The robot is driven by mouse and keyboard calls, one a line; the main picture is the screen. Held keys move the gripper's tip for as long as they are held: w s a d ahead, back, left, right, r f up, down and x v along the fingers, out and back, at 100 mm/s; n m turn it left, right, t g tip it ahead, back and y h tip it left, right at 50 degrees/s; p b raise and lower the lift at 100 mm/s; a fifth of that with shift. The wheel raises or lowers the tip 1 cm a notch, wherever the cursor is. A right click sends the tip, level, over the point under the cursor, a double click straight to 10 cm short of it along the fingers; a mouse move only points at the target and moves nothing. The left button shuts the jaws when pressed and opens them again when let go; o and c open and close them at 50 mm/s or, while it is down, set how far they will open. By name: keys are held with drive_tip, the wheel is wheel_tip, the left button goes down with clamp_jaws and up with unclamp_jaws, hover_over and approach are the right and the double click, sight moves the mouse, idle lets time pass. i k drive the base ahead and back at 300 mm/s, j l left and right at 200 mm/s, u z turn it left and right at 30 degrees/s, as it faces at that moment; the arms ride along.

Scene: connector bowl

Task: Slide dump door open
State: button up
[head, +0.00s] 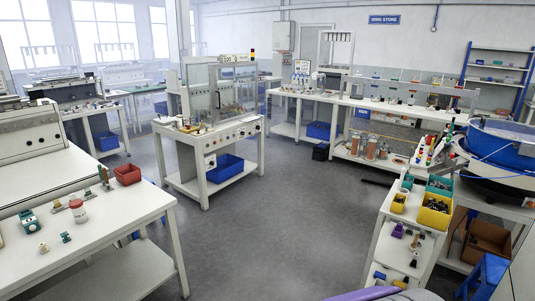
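A large blue round bowl (500,148) stands at the right edge on a light round base, partly cut off by the frame. It is likely the connector bowl. I cannot make out a dump door on it, nor tell whether one is open or shut. My gripper is not in view. A purple curved shape at the bottom edge may be part of my own body.
Close before the bowl, a white cart (393,236) carries yellow and teal bins. A brown box (488,238) sits below the bowl. A white bench (110,220) stands at left, a glazed machine (222,95) in the middle. Grey floor (275,235) between is clear.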

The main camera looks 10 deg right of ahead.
sight(449, 163)
drive_tip(key=i+l+z, duration=0.15)
drive_tip(key=i+z, duration=0.7)
drive_tip(key=i+j+z, duration=0.4)
drive_tip(key=i, duration=0.2)
drive_tip(key=i+j+z, duration=0.2)
drive_tip(key=i+z, duration=0.2)
drive_tip(key=i+j, duration=0.05)
